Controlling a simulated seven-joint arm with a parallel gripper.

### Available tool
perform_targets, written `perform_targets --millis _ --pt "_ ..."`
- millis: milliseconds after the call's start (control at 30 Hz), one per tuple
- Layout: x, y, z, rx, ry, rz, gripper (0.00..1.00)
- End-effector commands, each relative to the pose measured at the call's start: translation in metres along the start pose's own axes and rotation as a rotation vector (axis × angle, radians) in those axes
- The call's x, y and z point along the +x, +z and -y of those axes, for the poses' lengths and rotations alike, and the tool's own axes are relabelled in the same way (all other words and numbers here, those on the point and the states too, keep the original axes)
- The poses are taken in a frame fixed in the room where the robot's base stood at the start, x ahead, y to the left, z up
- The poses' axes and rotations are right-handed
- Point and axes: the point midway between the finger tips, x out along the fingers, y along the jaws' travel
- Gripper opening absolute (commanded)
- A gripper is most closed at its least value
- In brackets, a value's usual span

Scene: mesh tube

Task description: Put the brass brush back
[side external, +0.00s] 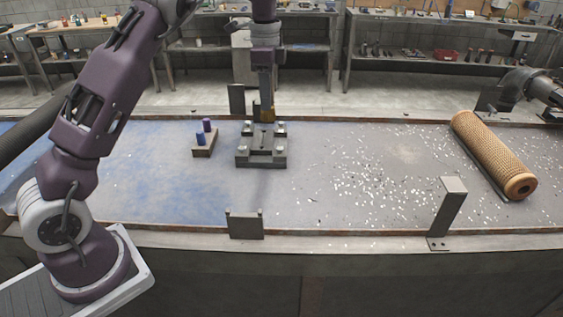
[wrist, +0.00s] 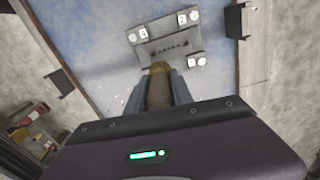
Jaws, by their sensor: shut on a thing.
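The brass brush (wrist: 158,88) has a brown handle and a brass-coloured tip, and in the wrist view it points away from the camera. My gripper (wrist: 167,84) is shut on it, with a grey finger on each side. In the side external view my gripper (side external: 266,98) points down, and the brush's brass tip (side external: 267,115) shows low between the fingers, over the back part of a grey fixture (side external: 262,160). The fixture (wrist: 143,53) has white round knobs and a row of small holes. Whether the brush touches it, I cannot tell.
A small block (side external: 204,150) with two blue-purple pegs stands left of the fixture. A tan mesh tube (side external: 490,150) lies at the right. White flecks (side external: 370,175) litter the table's middle. Upright brackets stand at the front edge (side external: 246,226) and (side external: 449,205), a plate (side external: 237,98) behind.

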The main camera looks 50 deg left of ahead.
Motion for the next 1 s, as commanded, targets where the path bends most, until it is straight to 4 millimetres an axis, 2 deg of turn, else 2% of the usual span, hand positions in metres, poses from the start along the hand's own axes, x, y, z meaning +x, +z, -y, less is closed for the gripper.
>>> perform_targets --millis 33,200,300,433,533,600,700,1000 --pt "0.0 -0.014 -0.015 0.058 0.004 -0.005 0.0" --pt "0.006 -0.059 -0.079 0.318 0.008 -0.008 0.0" --pt "0.011 -0.08 -0.121 0.483 0.007 -0.005 0.0" --pt "0.015 -0.093 -0.16 0.64 0.004 0.0 0.0" --pt "0.023 -0.097 -0.174 0.693 0.004 0.002 0.0" --pt "0.039 -0.097 -0.177 0.706 0.006 0.005 0.0" --pt "0.064 -0.096 -0.176 0.704 0.006 0.005 0.0" --pt "0.115 -0.097 -0.175 0.701 0.003 0.004 0.0"
